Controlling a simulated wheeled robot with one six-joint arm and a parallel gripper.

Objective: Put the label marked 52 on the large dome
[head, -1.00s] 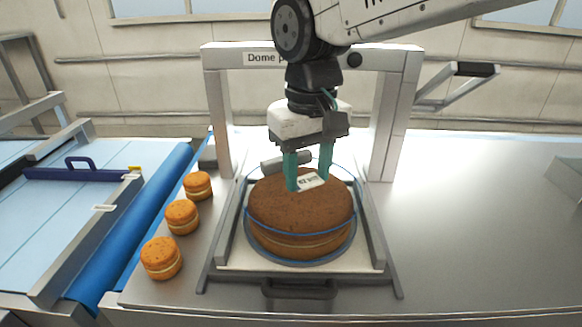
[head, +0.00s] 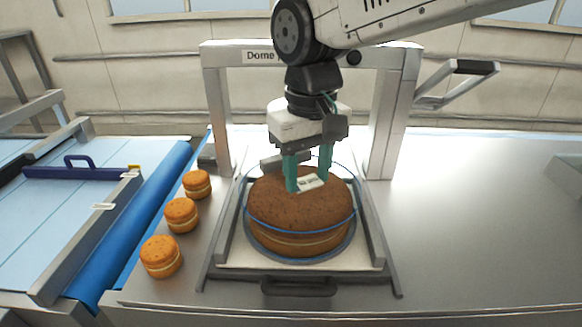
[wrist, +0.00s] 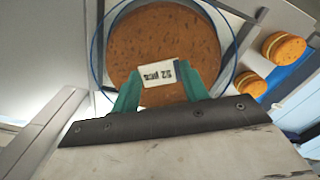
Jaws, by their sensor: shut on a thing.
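My gripper (head: 307,177) is shut on a small white label (head: 311,183) between its teal fingertips. In the wrist view the label (wrist: 162,76) reads "52 pcs", upside down. It is over the top of a large brown filled round cake (head: 300,215), near its back part; I cannot tell whether it touches. A clear dome with a blue rim (head: 262,224) shows around the cake, and its blue edge also shows in the wrist view (wrist: 97,52). The cake sits on a round plate on a white board within a grey frame.
A white press frame (head: 216,110) with a "Dome" sign stands behind the cake, with a lever (head: 455,85) at its right. Several small filled rounds (head: 181,215) stand left, beside a blue-edged conveyor (head: 130,225). The steel table at right (head: 470,220) is clear.

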